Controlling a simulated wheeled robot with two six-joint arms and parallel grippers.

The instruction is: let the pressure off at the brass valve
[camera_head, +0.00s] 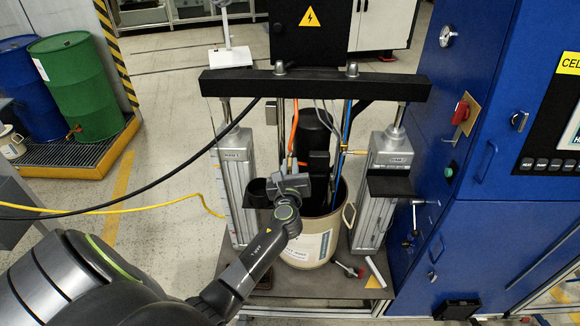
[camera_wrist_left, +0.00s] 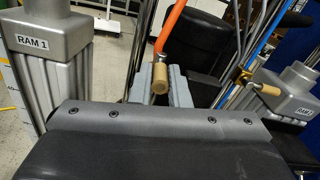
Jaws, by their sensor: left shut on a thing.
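My left gripper (camera_head: 291,181) is in front of the pump between the two rams, above the front rim of a beige drum (camera_head: 311,246). In the left wrist view its grey fingers (camera_wrist_left: 166,90) are shut around a brass-coloured fitting (camera_wrist_left: 160,78) at the lower end of an orange hose (camera_wrist_left: 168,32). The hose (camera_head: 294,128) also shows in the head view, rising behind the gripper. Another small brass-coloured fitting (camera_wrist_left: 266,89) stands out at the right, beside RAM 2, and shows in the head view (camera_head: 352,152). My right gripper is not in view.
RAM 1 (camera_head: 236,190) and RAM 2 (camera_head: 380,205) stand either side, with a black crossbeam (camera_head: 318,85) above. Black and yellow cables (camera_head: 150,207) run at the left. A blue cabinet (camera_head: 480,215) stands close on the right. A red-ended tool (camera_head: 349,270) lies on the base plate.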

